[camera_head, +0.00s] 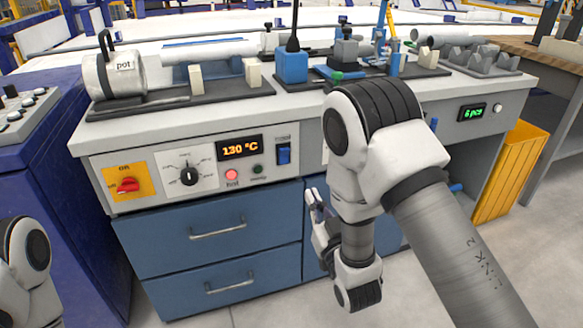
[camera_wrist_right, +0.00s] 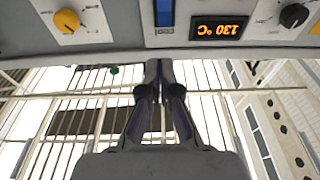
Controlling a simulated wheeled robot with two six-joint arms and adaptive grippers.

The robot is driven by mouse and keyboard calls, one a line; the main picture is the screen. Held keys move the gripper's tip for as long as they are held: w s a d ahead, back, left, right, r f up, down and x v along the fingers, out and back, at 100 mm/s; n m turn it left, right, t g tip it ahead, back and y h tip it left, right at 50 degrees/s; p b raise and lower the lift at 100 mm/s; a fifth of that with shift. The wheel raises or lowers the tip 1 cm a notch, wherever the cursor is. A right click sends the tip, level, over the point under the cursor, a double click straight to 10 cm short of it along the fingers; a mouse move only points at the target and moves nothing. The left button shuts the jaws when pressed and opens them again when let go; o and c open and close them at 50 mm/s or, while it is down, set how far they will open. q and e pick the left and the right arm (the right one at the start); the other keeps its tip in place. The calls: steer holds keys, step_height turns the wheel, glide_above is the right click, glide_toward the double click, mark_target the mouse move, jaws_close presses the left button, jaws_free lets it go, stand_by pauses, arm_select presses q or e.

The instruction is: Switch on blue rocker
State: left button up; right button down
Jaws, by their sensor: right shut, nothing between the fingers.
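The blue rocker (camera_head: 284,153) sits upright in the grey front panel, right of the orange 130 °C display (camera_head: 239,148). In the right wrist view, which is upside down, the rocker (camera_wrist_right: 164,14) is at the top edge, partly cut off. My right gripper (camera_head: 317,203) is below and to the right of the rocker in the head view, apart from it. In the wrist view its fingers (camera_wrist_right: 159,68) are together and empty, pointing towards the panel just under the rocker. My left gripper is out of the picture; only part of my left arm shows.
The panel also carries a red switch on a yellow plate (camera_head: 129,186), a black dial (camera_head: 189,175) and a lit red lamp (camera_head: 232,175). Blue drawers (camera_head: 217,232) with handles are below. In the wrist view a yellow knob (camera_wrist_right: 67,20) is left of the rocker.

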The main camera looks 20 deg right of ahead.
mark_target(289, 150)
steer(key=shift+r, duration=0.1)
steer(key=w+b, duration=0.1)
steer(key=w, duration=0.3)
steer(key=w+r+b, duration=0.1)
steer(key=w, duration=0.4)
steer(key=w+r+b, duration=0.1)
steer(key=w, duration=0.3)
steer(key=shift+w+a+r, duration=0.15)
steer(key=shift+a, duration=0.1)
steer(key=shift+w+r, duration=0.1)
steer(key=shift+w, duration=0.1)
steer(key=shift+r, duration=0.1)
